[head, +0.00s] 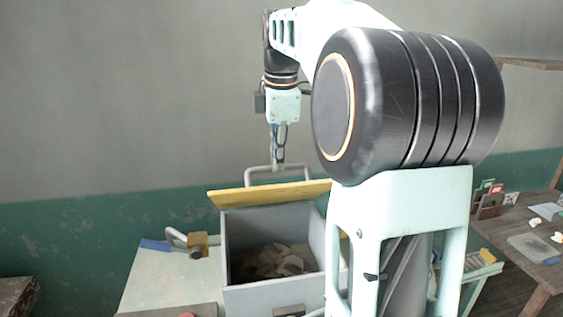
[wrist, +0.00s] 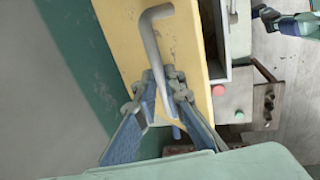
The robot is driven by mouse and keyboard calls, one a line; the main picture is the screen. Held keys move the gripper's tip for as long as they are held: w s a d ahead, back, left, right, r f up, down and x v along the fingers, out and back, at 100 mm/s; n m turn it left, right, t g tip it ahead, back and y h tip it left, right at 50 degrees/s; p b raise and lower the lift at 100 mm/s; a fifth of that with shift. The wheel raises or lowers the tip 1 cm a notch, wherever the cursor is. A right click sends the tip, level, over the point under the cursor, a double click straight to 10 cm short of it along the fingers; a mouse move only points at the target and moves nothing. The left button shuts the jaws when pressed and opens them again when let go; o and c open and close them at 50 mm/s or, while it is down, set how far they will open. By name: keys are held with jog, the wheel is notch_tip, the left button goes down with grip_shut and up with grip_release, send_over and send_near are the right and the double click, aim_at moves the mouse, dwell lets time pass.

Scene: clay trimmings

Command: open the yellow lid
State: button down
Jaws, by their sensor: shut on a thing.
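The yellow lid (head: 270,193) is raised at the back of a grey bin (head: 226,250) and shows as a narrow, nearly edge-on strip in the head view. The bin's mouth is open, with pale clay trimmings (head: 275,262) inside. A grey bar handle (head: 262,170) stands on the lid; in the wrist view the handle (wrist: 151,45) crosses the lid's yellow face (wrist: 120,40). My gripper (head: 278,166) is shut on the handle, with its blue-padded fingers (wrist: 164,84) on either side of the bar. The lid's hinge is hidden.
A tan block with a bent grey pipe (head: 198,241) and a blue item (head: 155,245) are on the pale surface left of the bin. A wooden table (head: 548,283) with small items stands at right. The wall is close behind the lid. My arm hides the bin's right side.

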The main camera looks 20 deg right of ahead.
jog(key=w+d+r, duration=0.2)
jog(key=w+r, duration=0.2)
jog(key=w, duration=0.6)
jog(key=shift+w+d, duration=0.2)
jog(key=shift+w, duration=0.2)
jog(key=shift+r, duration=0.1)
dwell(0.6)
jog(key=c, duration=2.4)
grip_release()
jog(key=shift+o, duration=1.2)
jog(key=shift+w+d, duration=0.1)
jog(key=shift+w, duration=0.15)
jog(key=shift+o, duration=1)
jog(key=shift+w+d+f, duration=0.15)
jog(key=shift+w+f, duration=0.25)
jog(key=shift+w, duration=0.35)
jog(key=shift+s+r, duration=0.35)
jog(key=shift+r, duration=0.1)
